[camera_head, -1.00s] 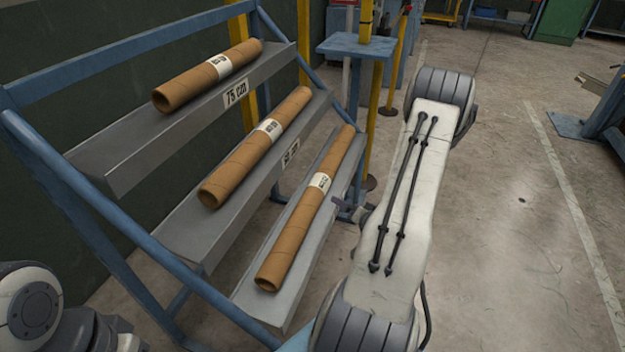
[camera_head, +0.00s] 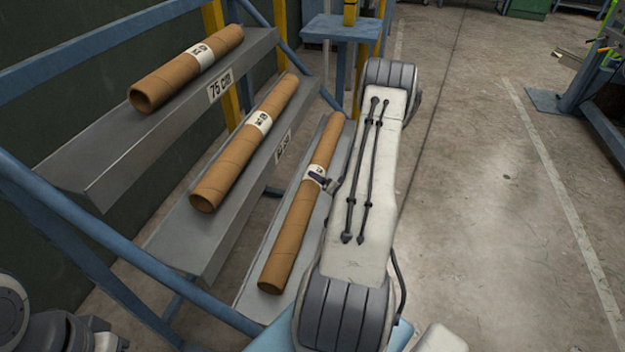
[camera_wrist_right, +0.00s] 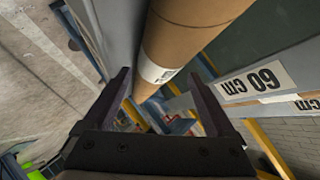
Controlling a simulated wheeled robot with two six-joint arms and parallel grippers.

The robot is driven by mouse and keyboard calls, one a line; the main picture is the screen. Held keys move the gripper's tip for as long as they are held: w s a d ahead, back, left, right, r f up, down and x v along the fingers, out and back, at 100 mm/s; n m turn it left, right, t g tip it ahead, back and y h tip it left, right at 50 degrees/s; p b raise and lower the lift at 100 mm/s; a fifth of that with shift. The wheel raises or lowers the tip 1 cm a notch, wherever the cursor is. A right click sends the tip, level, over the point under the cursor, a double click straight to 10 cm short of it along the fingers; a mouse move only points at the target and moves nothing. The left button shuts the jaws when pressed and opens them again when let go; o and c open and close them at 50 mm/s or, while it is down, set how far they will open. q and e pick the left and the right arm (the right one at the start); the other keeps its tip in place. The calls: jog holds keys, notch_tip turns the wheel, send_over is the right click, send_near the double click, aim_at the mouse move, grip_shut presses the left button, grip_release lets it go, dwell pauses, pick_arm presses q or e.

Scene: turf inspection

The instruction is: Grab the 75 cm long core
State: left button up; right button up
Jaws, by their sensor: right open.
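A brown cardboard core (camera_head: 187,68) with a white label lies on the top shelf, whose plate (camera_head: 219,86) reads 75 cm. A second core (camera_head: 243,148) lies on the middle shelf and a third (camera_head: 296,221) on the lowest shelf. My right gripper (camera_head: 318,179) is at the lowest core's label, partly hidden by my arm. In the right wrist view my right gripper (camera_wrist_right: 160,76) is open, with a labelled core (camera_wrist_right: 185,35) ahead of its fingers. A plate (camera_wrist_right: 255,82) there reads 60 cm upside down. My left gripper is out of view.
The blue rack frame (camera_head: 95,232) slopes along the left. A blue stand (camera_head: 342,28) and yellow posts are behind it. Open concrete floor (camera_head: 475,190) lies to the right, with blue equipment (camera_head: 590,95) at the far right.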

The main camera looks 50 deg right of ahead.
jog(key=x, duration=0.3)
jog(key=shift+w+f, duration=0.1)
jog(key=shift+w, duration=0.1)
jog(key=shift+c, duration=0.3)
grip_shut()
